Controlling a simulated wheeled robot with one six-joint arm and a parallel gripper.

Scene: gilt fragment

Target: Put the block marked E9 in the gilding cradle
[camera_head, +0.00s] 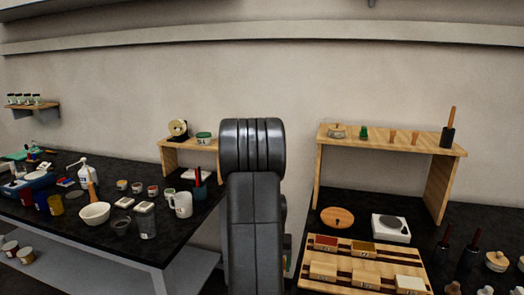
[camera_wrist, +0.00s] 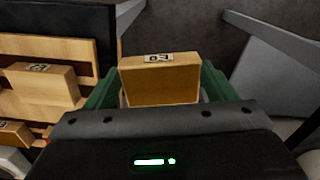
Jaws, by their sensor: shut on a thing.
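In the wrist view my gripper (camera_wrist: 160,84) has its green fingers shut on a tan wooden block (camera_wrist: 160,83). The block's small white label reads like E9, though it is small and blurred. The held block is over the gap beside the dark table, to the right of a wooden rack. That slatted rack (camera_head: 343,285) lies on the right table in the head view and holds several blocks. I cannot tell for sure which thing is the gilding cradle. My gripper is hidden in the head view, where my dark arm fills the middle.
A labelled block (camera_wrist: 42,86) sits on the rack at left in the wrist view. Behind the rack are a round wooden board (camera_head: 337,217) and a white device (camera_head: 391,228). A wooden shelf (camera_head: 390,139) stands behind. The left table (camera_head: 72,226) is crowded with cups and bottles.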

